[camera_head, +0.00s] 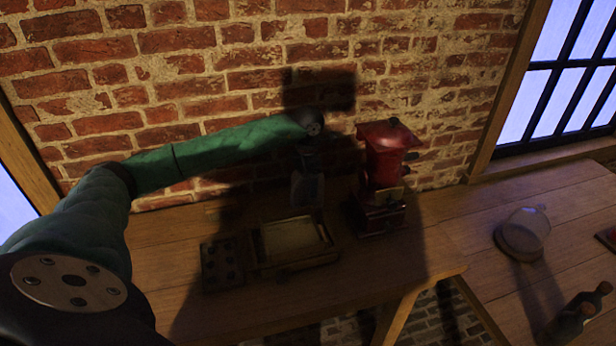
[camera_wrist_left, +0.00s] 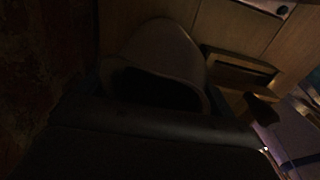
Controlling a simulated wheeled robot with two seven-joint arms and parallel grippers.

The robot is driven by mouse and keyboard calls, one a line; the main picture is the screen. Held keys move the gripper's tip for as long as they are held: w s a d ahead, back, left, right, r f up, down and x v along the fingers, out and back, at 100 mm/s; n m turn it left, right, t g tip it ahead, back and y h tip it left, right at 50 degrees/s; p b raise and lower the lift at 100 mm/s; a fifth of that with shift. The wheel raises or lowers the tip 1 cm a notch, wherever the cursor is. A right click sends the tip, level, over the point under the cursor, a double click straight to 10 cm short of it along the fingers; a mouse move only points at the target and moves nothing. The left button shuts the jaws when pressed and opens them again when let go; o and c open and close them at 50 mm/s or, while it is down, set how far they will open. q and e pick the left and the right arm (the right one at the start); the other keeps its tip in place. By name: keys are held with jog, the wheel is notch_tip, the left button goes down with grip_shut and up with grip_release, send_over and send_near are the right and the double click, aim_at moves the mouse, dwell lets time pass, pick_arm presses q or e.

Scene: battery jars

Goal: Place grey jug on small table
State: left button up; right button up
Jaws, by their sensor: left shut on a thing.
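The grey jug (camera_wrist_left: 165,45) fills the middle of the left wrist view, very dark, its wide mouth facing the camera. My left gripper (camera_head: 307,172) is shut on the jug and hangs near the brick wall. In the head view the jug is a dim grey shape (camera_head: 306,190) below the wrist, in shadow. Its base is hard to make out, so I cannot tell whether it touches the table. A wooden table (camera_head: 180,265) stands against the wall beneath it; I cannot tell if this is the small table. My right gripper is not in view.
A shallow wooden tray (camera_head: 292,238) and a dark holed block (camera_head: 222,262) lie in front of the jug. A red grinder (camera_head: 386,160) stands close on the right. A glass dome (camera_head: 524,232) and dark bottle-like objects (camera_head: 572,322) are on the right-hand table (camera_head: 480,215).

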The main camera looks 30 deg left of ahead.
pick_arm(q)
jog(key=shift+f, duration=0.2)
jog(key=shift+f, duration=0.1)
jog(key=o, duration=0.9)
jog(key=shift+o, duration=0.2)
